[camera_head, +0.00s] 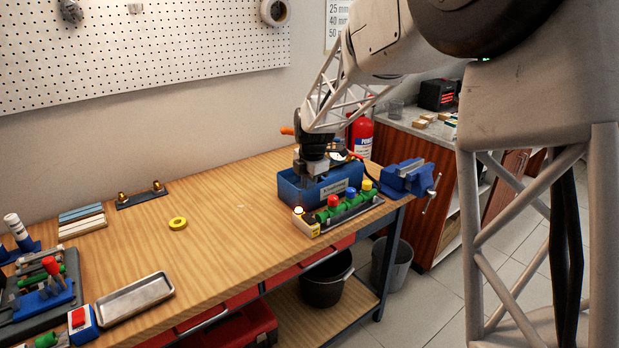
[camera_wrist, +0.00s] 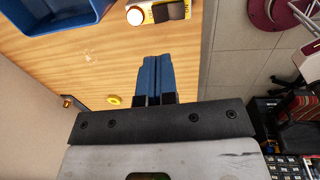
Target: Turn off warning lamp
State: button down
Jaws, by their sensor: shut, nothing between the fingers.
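The warning lamp (camera_head: 298,210) is a small yellow box with a bright white round cap, at the left end of the row of valves near the bench's front edge. In the wrist view the lamp (camera_wrist: 136,16) shows at the top, its cap white with an orange rim, beside a dark block on the yellow body. Whether it is lit is hard to tell. My gripper (camera_wrist: 153,58) is shut and empty, its blue fingers apart from the lamp in the picture. In the head view my gripper (camera_head: 312,176) is at the blue bin, behind the lamp; its fingertips are hard to make out.
The blue bin (camera_head: 290,190) stands right behind the lamp. Green pipework with red, blue and yellow knobs (camera_head: 347,202) is to the lamp's right, then a blue vise (camera_head: 407,178). A yellow ring (camera_head: 178,223) lies left on mostly clear bench; a metal tray (camera_head: 135,297) is nearer.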

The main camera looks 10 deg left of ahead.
aim_at(307, 216)
jog(key=f, duration=0.7)
jog(key=a+f, duration=0.1)
jog(key=f, duration=0.2)
jog(key=shift+w+f, duration=0.15)
jog(key=shift+w, duration=0.25)
jog(key=shift+w+f, duration=0.1)
jog(key=shift+f, duration=0.1)
jog(key=shift+d, duration=0.15)
jog(key=shift+s+d+r, duration=0.2)
jog(key=shift+s+d, duration=0.2)
jog(key=shift+s, duration=0.15)
jog(key=shift+r, duration=0.1)
dwell(0.4)
